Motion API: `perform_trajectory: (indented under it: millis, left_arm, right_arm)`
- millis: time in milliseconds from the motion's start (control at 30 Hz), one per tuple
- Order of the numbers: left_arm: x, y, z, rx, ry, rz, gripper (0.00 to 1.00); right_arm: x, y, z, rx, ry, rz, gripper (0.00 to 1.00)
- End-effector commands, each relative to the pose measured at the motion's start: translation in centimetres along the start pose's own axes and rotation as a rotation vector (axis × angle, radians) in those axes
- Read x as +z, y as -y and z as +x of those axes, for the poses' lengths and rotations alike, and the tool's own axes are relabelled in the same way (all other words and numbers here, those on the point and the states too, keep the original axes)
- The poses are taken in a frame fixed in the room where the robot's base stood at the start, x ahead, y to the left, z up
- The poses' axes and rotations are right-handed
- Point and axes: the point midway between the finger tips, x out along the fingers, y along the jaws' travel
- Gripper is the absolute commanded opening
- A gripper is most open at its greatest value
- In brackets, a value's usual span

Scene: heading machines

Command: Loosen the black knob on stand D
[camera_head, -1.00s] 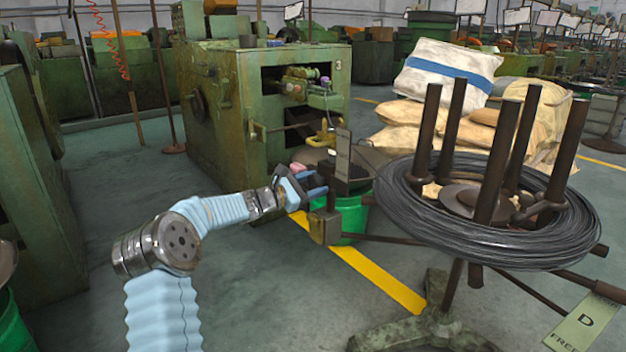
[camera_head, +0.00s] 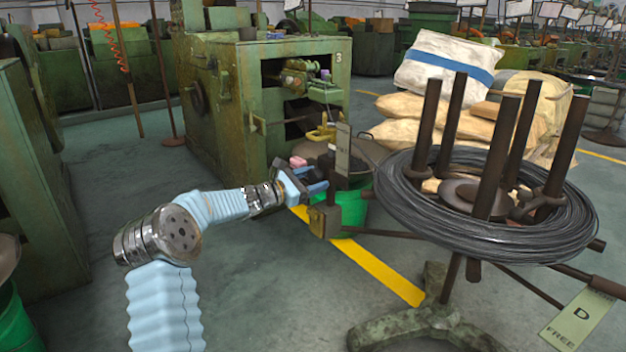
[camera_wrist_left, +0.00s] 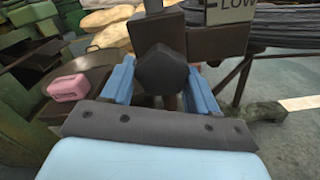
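Stand D carries a coil of dark wire (camera_head: 405,205) around upright posts, with a green tag reading D and FREE (camera_head: 580,318) at lower right. In the left wrist view the black knob (camera_wrist_left: 162,72), faceted and dark, lies between the blue fingers of my left gripper (camera_wrist_left: 161,85). The fingers are apart, one on each side and close to it; whether both press on it is unclear. In the head view my left gripper (camera_head: 318,181) is beside the stand's small block and hides the knob. My right gripper is out of view.
A plate reading LOW (camera_wrist_left: 232,10) is just beyond the knob. A green bucket (camera_head: 352,215) and a green machine (camera_head: 235,105) stand behind the gripper. Sacks (camera_head: 405,110) lie behind the coil. A pink block (camera_wrist_left: 67,87) is to the left.

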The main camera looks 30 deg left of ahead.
Motion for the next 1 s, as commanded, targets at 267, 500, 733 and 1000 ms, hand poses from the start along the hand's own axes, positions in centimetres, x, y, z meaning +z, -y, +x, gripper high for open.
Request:
perform_trajectory:
  millis: [267, 500, 733, 1000]
  left_arm:
    - [0.1, -0.1, -0.8, 0.001, 0.001, 0.002, 0.59]
    - [0.1, -0.1, -5.9, 0.004, -0.002, 0.002, 0.59]
    - [0.1, -0.1, -11.1, 0.003, -0.001, 0.001, 0.59]
    - [0.0, 0.0, -13.7, 0.000, 0.000, 0.000, 0.59]
  right_arm:
    - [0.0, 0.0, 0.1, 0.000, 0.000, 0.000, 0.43]
    - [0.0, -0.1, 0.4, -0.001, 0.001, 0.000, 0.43]
    - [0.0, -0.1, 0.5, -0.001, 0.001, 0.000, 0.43]
    - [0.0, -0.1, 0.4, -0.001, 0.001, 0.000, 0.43]
